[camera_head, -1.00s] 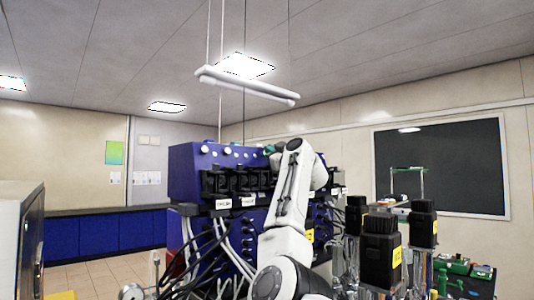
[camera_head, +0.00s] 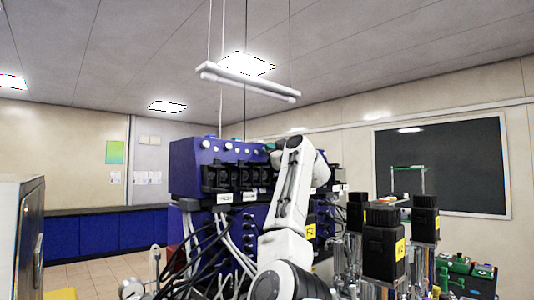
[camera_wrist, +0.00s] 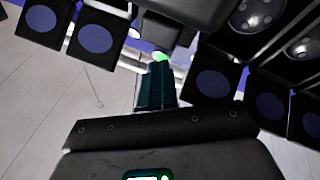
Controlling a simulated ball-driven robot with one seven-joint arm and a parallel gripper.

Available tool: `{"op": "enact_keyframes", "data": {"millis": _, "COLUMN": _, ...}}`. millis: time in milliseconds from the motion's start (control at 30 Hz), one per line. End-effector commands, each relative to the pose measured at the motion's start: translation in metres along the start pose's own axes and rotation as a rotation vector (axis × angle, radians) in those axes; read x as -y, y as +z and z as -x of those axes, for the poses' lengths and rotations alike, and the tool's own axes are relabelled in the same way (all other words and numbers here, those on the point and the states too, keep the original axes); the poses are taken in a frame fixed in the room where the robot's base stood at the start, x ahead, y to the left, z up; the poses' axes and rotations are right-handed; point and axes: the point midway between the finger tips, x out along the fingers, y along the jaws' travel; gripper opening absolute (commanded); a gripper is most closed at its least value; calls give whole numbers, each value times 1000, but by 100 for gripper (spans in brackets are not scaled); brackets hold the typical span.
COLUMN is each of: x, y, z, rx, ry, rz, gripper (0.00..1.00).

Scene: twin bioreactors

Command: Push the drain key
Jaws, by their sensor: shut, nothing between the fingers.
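The blue bioreactor unit (camera_head: 190,170) stands in the middle of the head view, with black pump heads (camera_head: 215,178) along its front. My arm covers its right part. In the wrist view, my gripper (camera_wrist: 158,68) shows as two dark teal fingers, shut together and empty, among black square blocks with blue round faces (camera_wrist: 213,84). A bright green spot (camera_wrist: 160,57) shows at the fingertips; I cannot tell whether it is a key or part of the gripper. No drain key can be made out for certain. In the head view the fingertips are hidden.
Black-capped vessels (camera_head: 384,250) with yellow labels stand close to the right of my arm. Dark and white tubes (camera_head: 225,250) hang below the unit's front. A grey cabinet (camera_head: 20,235) stands at left. Tiled floor (camera_head: 100,272) is open between the cabinet and the unit.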

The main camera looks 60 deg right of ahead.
Motion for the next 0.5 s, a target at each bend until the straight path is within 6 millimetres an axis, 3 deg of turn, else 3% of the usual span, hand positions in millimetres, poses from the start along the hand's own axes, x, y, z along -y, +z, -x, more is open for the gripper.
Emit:
{"op": "enact_keyframes", "data": {"millis": 233, "x": 0, "y": 3, "z": 1, "rx": 5, "ry": -2, "rz": 0, "gripper": 0}}
{"op": "enact_keyframes", "data": {"millis": 500, "x": -12, "y": -7, "z": 20, "rx": 2, "ry": 4, "rz": 3, "gripper": 0}}
